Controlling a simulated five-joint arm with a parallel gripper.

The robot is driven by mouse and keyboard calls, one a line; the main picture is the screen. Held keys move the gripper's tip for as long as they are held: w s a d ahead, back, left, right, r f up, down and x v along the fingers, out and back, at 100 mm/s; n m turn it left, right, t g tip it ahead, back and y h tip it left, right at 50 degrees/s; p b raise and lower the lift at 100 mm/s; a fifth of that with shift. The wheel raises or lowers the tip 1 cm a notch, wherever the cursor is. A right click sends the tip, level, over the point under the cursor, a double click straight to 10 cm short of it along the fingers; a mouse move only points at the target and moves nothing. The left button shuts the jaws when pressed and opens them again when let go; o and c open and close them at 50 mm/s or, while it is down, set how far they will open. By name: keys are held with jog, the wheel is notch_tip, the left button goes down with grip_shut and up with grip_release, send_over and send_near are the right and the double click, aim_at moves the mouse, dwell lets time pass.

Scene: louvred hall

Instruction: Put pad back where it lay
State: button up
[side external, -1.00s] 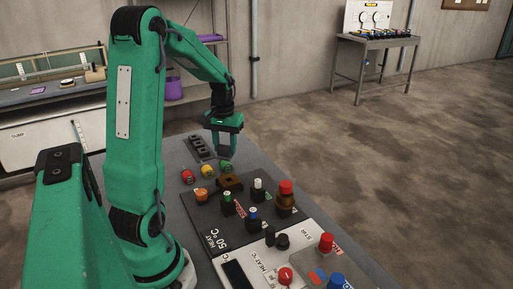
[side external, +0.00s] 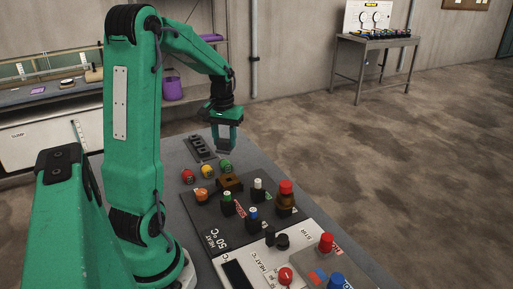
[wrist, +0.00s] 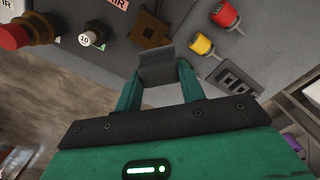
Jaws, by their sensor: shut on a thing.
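The pad, a dark grey block, is held between the two green fingers of my gripper (wrist: 158,92) in the wrist view, where its broad face (wrist: 157,65) shows. In the side view my gripper (side external: 227,143) hangs above the far part of the grey bench, with the pad low between its fingers, close behind the green-topped piece. The pad looks raised off the bench, but the exact gap below it cannot be told.
A dark slotted rack (side external: 201,147) lies to the left. Red (side external: 188,176), yellow (side external: 207,171) and green (side external: 226,166) pieces stand in front, near a brown block (side external: 230,183). Bottles and a control panel crowd the near bench. The bench's right edge is close.

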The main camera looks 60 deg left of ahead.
aim_at(227, 140)
jog(key=r, duration=0.4)
jog(key=shift+w+d+r, duration=0.2)
jog(key=shift+d+r, duration=0.1)
jog(key=shift+r, duration=0.05)
jog(key=w+d+m, duration=0.3)
jog(key=d, duration=1.2)
jog(key=w+d+m, duration=0.4)
jog(key=d, duration=1.1)
jog(key=s+d+m, duration=0.2)
jog(key=s+d, duration=0.2)
jog(key=d, duration=0.6)
jog(key=w+a+f, duration=0.2)
jog(key=a+f, duration=0.1)
jog(key=f, duration=0.1)
jog(key=w+a+f, duration=0.2)
jog(key=a+f, duration=0.1)
jog(key=f, duration=0.1)
jog(key=w+a+f, duration=0.3)
jog(key=f, duration=0.1)
jog(key=shift+w+a+f, duration=0.1)
jog(key=shift+a, duration=0.2)
jog(key=shift+f, duration=0.1)
jog(key=shift+f, duration=1.9)
